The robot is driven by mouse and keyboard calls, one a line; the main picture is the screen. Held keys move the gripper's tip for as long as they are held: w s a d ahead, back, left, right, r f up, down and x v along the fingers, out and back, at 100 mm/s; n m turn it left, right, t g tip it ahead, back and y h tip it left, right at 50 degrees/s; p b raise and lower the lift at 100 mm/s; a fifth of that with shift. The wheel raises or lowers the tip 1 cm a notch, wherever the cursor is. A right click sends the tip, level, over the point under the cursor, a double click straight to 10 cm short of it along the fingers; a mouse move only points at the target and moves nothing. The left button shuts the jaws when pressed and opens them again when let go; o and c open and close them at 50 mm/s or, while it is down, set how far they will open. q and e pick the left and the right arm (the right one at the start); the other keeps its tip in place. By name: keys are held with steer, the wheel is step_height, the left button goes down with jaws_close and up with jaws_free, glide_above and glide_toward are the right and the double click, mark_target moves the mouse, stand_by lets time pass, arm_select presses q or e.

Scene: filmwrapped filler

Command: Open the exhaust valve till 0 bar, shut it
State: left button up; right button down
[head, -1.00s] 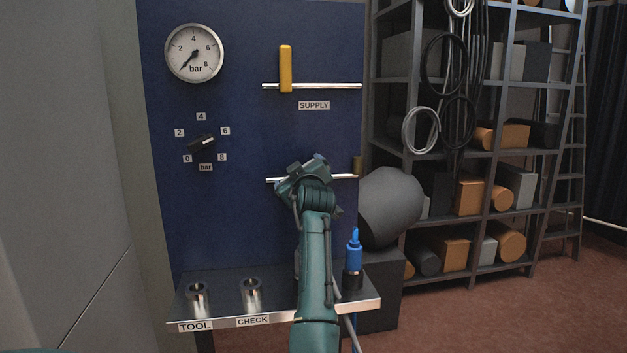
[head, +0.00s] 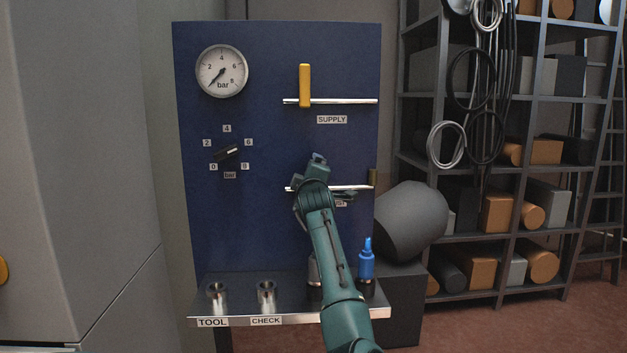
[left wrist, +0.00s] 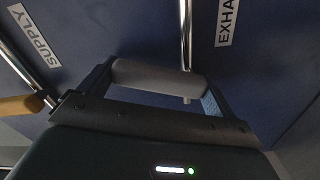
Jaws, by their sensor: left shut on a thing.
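The exhaust pipe (head: 350,188) runs across the lower blue panel. Its label (left wrist: 227,20) is cut off in the left wrist view and mostly covered by my arm in the head view. My left gripper (head: 317,165) is at this pipe, shut on a grey exhaust handle (left wrist: 155,76), which lies crosswise to the pipe in the left wrist view. In the head view the gripper hides the handle. The pressure gauge (head: 221,71) has its needle at the lower left, below the 2, near the low end of its scale. My right gripper is not in view.
The yellow supply handle (head: 305,86) stands upright across the upper pipe (head: 345,101). A black selector knob (head: 227,152) sits below the gauge. The front shelf (head: 240,306) holds metal sockets and a blue-topped tool (head: 367,262). A dark drum (head: 410,220) and storage rack stand right.

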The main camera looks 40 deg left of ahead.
arm_select(q)
steer(key=shift+s+a+r+n, duration=0.1)
steer(key=shift+r+n, duration=0.15)
steer(key=shift+n, duration=0.25)
steer(key=shift+s+a+n+p, duration=0.15)
steer(key=shift+n+p, duration=0.35)
steer(key=shift+n, duration=0.2)
steer(key=shift+s+a+n+p, duration=0.2)
steer(key=shift+n+p, duration=0.1)
steer(key=shift+n, duration=0.7)
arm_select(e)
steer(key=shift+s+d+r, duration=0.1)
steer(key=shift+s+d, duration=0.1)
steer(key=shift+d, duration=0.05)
arm_select(q)
steer(key=o, duration=1.1)
steer(key=shift+f, duration=0.1)
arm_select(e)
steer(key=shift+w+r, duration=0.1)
arm_select(q)
steer(key=shift+s+f, duration=0.1)
